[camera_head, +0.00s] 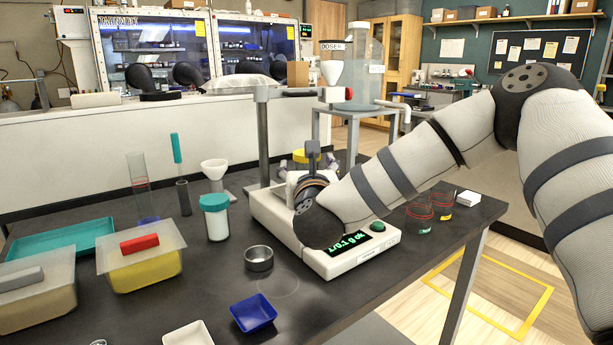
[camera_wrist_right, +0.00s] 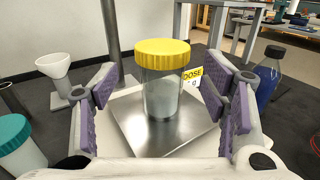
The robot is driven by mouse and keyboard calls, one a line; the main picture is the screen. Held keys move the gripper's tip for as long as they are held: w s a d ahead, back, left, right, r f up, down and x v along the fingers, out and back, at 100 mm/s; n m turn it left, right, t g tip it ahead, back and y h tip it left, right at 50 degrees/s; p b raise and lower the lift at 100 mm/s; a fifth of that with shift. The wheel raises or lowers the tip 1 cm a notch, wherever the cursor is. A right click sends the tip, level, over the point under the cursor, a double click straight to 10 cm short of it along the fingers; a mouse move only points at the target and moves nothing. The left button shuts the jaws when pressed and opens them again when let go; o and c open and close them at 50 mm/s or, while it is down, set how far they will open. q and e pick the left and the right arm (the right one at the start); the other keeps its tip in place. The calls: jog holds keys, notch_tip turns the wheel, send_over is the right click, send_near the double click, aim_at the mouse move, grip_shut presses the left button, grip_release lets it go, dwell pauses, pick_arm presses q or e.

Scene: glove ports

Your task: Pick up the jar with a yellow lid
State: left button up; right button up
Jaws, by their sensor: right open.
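The jar with a yellow lid (camera_wrist_right: 162,92) stands upright on the square metal pan (camera_wrist_right: 125,122) of the balance. It is clear, with pale contents. In the head view only its yellow lid (camera_head: 300,155) shows, the rest hidden behind my right wrist. My right gripper (camera_wrist_right: 158,82) is open, its purple-padded fingers on either side of the jar with gaps to both. In the head view my right gripper (camera_head: 307,161) is over the balance (camera_head: 345,262), partly hidden by my arm. My left gripper is not in view.
A teal-lidded jar (camera_head: 217,222), a white funnel (camera_head: 214,171) and a small metal cup (camera_head: 259,258) stand left of the balance. A blue-liquid bottle (camera_wrist_right: 268,78) stands right of the gripper. A blue tray (camera_head: 253,313) lies in front. A doser (camera_head: 331,72) stands behind.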

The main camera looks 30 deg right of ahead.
jog(key=x, duration=0.5)
jog(key=shift+w+d, duration=0.1)
jog(key=shift+d, duration=0.1)
jog(key=c, duration=1.2)
jog(key=shift+r, duration=0.1)
jog(key=shift+c, duration=0.2)
